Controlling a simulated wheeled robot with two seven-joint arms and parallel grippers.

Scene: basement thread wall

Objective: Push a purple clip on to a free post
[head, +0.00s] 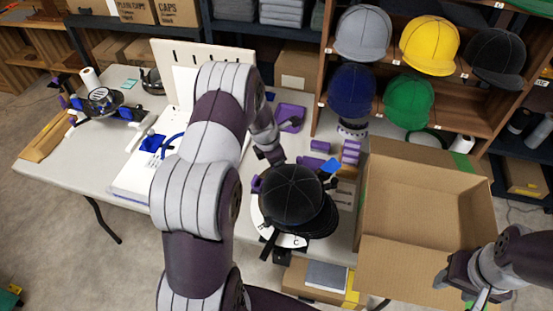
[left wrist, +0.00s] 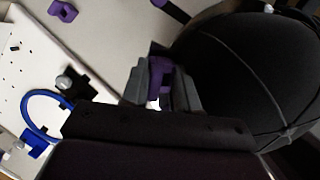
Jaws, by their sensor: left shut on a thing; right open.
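My left gripper (left wrist: 160,88) is shut on a purple clip (left wrist: 160,72), which stands between its fingers in the left wrist view. In the head view this gripper (head: 273,156) hangs behind the black cap, partly hidden by my arm. Several loose purple clips (head: 351,152) lie on the table right of it, and another clip (left wrist: 63,10) lies at the top left of the wrist view. A white board (head: 135,180) with a blue loop (head: 172,145) lies left of the gripper. A black fitting with a pale-tipped post (left wrist: 66,82) is on it. My right gripper (head: 478,290) is open and empty, low right.
A black cap (head: 291,193) sits on a white round stand close to the left gripper. An open cardboard box (head: 380,250) stands at right. A purple tray (head: 292,112) and an upright slotted white panel (head: 225,58) are behind. Caps fill the shelf (head: 325,90).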

